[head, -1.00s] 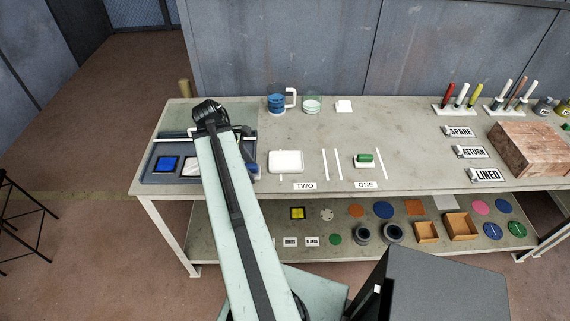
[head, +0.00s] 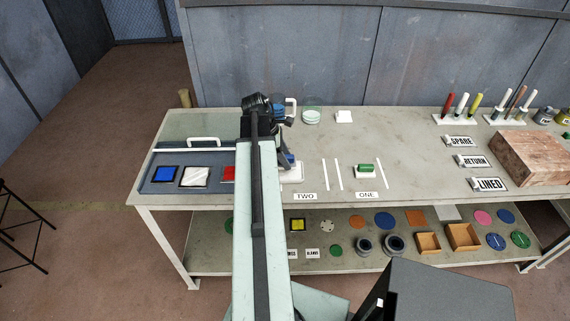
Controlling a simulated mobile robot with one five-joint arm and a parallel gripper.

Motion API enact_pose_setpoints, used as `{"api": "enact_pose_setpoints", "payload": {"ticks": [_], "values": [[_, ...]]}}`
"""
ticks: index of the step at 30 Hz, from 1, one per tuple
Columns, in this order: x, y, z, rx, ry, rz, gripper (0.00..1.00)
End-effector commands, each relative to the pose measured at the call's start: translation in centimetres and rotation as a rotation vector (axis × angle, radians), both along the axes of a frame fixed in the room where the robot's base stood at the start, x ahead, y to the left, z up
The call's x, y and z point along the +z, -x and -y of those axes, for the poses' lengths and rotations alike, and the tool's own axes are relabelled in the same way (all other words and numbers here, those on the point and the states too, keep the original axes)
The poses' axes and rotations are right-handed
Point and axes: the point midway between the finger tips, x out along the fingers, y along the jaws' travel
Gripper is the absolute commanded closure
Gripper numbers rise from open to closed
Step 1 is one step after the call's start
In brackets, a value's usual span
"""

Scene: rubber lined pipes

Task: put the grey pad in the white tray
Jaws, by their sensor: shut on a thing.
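The white tray (head: 297,178) lies on the bench top left of the middle, just behind the label TWO. My gripper (head: 289,163) is over the tray, pointing down, and covers part of it. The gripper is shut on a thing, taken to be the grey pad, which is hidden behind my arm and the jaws. I cannot tell whether the held thing touches the tray.
A dark case (head: 152,183) at the left holds blue, white and red pads. White strips (head: 331,174) and a green roller (head: 366,168) lie right.

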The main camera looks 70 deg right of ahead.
Motion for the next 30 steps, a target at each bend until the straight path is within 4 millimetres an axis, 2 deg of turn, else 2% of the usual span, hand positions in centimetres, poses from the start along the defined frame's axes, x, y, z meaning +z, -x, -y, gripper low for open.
{"api": "enact_pose_setpoints", "payload": {"ticks": [1, 5, 12, 17, 18, 30], "values": [[-1.8, 0.0, 0.0, 0.000, 0.000, 0.000, 0.83], [-3.9, -0.1, -0.1, 0.000, 0.000, 0.000, 0.83], [-3.5, -0.1, -0.1, 0.001, 0.000, 0.000, 0.83], [-4.0, -0.1, -0.1, 0.001, 0.000, 0.000, 0.83], [-3.8, -0.1, -0.1, 0.001, 0.000, 0.000, 0.42], [-3.3, -0.2, -0.1, 0.002, -0.001, 0.000, 0.42]]}}
